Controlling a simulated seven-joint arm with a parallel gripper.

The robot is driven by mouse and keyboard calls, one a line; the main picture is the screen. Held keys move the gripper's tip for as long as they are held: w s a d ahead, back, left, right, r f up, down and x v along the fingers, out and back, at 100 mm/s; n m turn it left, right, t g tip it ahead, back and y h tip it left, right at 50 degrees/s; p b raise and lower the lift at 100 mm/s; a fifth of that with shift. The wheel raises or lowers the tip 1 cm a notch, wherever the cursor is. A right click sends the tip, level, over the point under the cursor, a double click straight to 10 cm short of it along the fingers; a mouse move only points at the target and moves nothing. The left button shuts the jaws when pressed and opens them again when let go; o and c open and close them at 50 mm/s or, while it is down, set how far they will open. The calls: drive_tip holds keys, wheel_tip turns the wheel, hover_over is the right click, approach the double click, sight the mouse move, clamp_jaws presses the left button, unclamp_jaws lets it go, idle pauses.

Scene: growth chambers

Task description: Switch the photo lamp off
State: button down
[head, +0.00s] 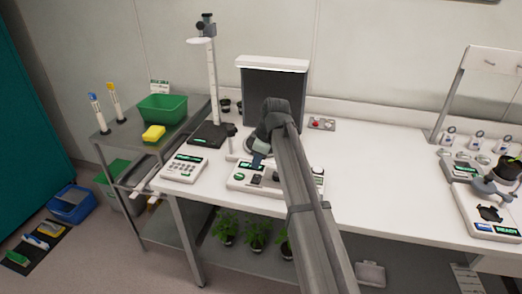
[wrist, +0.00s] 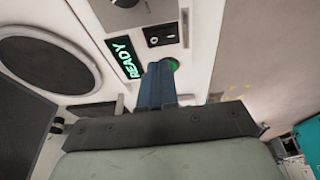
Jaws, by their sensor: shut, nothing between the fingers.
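My gripper (head: 257,161) is over a white bench instrument (head: 234,184) in the head view, its fingers pointing down. In the wrist view the closed blue fingers (wrist: 157,84) are empty. Their tips are beside a round green button (wrist: 173,64) and partly cover it; I cannot tell whether they touch it. On the same white panel are a green READY display (wrist: 124,58) and a black switch plate (wrist: 161,35). A tall white stand (head: 212,85) with a black camera-like head (head: 206,25) and pale disc (head: 199,41) stands behind left. I cannot tell which part is the photo lamp.
A white keypad unit (head: 184,168) lies left of the instrument. A dark-fronted box with a white top (head: 272,64) stands behind my arm. A small plate with a red button (head: 318,124) is to the right.

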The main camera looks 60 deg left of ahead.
sight(256, 174)
drive_tip(key=shift+w+a+f, duration=0.1)
drive_tip(key=shift+f, duration=0.85)
drive_tip(key=shift+w+a+f, duration=0.1)
drive_tip(key=shift+f, duration=0.8)
drive_tip(key=shift+w+a+f, duration=0.15)
drive_tip(key=shift+f, duration=0.3)
drive_tip(key=shift+d, duration=0.2)
drive_tip(key=shift+s+d+r, duration=0.2)
drive_tip(key=shift+s+d, duration=0.25)
drive_tip(key=shift+s, duration=0.2)
drive_tip(key=shift+r, duration=0.1)
drive_tip(key=s+v, duration=0.1)
drive_tip(key=v, duration=1.2)
drive_tip(key=shift+a+r, duration=0.25)
drive_tip(key=shift+r, duration=0.25)
